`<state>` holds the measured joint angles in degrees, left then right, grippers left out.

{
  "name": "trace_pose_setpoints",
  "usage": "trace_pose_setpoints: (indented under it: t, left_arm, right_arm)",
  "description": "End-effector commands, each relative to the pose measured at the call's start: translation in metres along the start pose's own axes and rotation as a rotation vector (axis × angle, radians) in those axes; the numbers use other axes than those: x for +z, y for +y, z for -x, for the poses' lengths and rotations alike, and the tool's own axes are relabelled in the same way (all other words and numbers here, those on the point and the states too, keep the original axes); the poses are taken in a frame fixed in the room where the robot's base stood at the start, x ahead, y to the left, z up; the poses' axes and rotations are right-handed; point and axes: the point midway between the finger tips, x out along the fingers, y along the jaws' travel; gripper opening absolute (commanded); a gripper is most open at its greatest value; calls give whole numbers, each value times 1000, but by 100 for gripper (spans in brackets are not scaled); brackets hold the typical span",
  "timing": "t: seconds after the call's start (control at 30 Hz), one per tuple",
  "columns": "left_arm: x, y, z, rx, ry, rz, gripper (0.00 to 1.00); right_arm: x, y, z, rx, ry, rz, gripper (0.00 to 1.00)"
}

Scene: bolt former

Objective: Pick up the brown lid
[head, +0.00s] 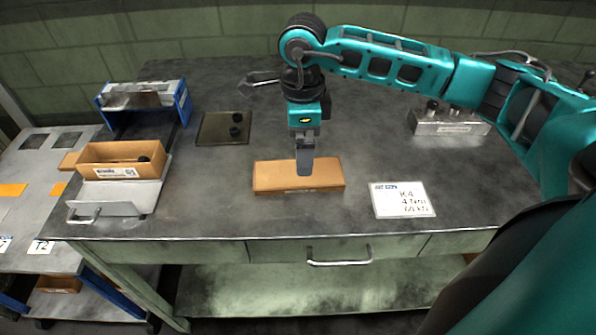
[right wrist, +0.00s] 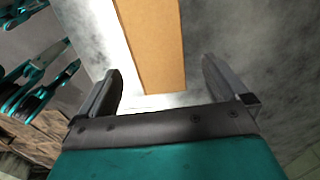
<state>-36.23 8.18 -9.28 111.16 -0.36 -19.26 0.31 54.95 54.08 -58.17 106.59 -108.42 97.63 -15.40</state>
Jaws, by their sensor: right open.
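The brown lid (head: 270,176) is a flat, long brown piece lying on the dark grey table, its long side running left to right. My right gripper (head: 304,168) points down over the middle of the lid and hides part of it. In the right wrist view the lid (right wrist: 152,35) runs up between the two spread fingers of the right gripper (right wrist: 161,72), with a gap on each side. The gripper is open and empty. My left gripper does not show.
A white card (head: 402,200) lies right of the lid. A dark plate (head: 213,130) with black knobs lies behind left. A brown bin (head: 112,171) on a grey tray stands at left. A metal block (head: 450,126) stands back right. Bare table surrounds the lid.

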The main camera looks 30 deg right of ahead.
Motion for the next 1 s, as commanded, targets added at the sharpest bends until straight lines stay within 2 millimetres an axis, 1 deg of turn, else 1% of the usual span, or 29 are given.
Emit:
trace_pose_setpoints:
  t: [0.03,0.17,0.23,0.4,0.5,0.6,0.8,1.0]
  left_arm:
    - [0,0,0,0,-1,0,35]
    - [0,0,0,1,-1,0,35]
    - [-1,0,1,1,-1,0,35]
    - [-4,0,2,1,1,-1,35]
    - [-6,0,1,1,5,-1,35]
    - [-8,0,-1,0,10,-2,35]
    - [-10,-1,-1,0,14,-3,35]
    - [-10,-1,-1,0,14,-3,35]
  right_arm:
    - [0,0,-6,2,0,0,100]
    - [1,1,-13,1,0,1,100]
    - [2,3,-21,3,0,2,100]
    - [5,6,-47,4,1,0,100]
    - [5,6,-58,3,0,0,100]
    - [6,5,-62,1,-2,0,100]
    - [6,5,-62,0,-2,1,100]
    - [6,5,-62,0,-2,1,81]
